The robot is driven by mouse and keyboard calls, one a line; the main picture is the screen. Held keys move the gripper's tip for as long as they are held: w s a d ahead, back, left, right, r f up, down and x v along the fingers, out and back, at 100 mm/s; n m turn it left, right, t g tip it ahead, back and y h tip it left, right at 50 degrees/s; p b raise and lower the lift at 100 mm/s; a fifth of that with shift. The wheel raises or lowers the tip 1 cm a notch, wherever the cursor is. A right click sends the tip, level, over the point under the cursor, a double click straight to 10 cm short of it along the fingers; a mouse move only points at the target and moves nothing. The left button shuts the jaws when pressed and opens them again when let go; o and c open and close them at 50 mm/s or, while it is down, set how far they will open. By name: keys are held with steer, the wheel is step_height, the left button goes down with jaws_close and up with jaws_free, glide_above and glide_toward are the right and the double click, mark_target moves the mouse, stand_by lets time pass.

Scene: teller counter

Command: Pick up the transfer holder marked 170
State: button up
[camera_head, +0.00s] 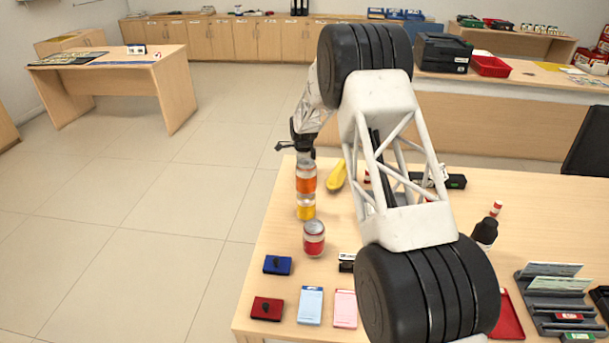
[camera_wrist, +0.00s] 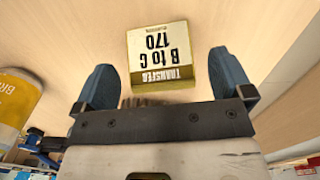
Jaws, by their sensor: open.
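The transfer holder (camera_wrist: 160,58) is a small block with a cream and dark yellow face, printed "TRANSFER B to G 170", upside down in the wrist view. It lies on the wooden surface just ahead of my gripper (camera_wrist: 165,80), between the lines of its two blue fingers. The fingers are open, wide apart and apart from the holder. In the head view my gripper (camera_head: 300,142) is over the desk's far left edge, by a tall orange and yellow cylinder (camera_head: 306,182). I cannot make out the holder in the head view.
A yellow can-like thing (camera_wrist: 14,100) is left of my gripper. On the desk (camera_head: 277,225) stand a red can (camera_head: 314,238), a yellow curved thing (camera_head: 337,176), blue (camera_head: 277,265) and red (camera_head: 267,308) pads, and a dark bottle (camera_head: 485,233). My arm hides the desk's middle.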

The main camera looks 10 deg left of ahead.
steer(key=shift+f, duration=1.3)
steer(key=c, duration=1)
steer(key=shift+r, duration=0.15)
steer(key=shift+r, duration=4.85)
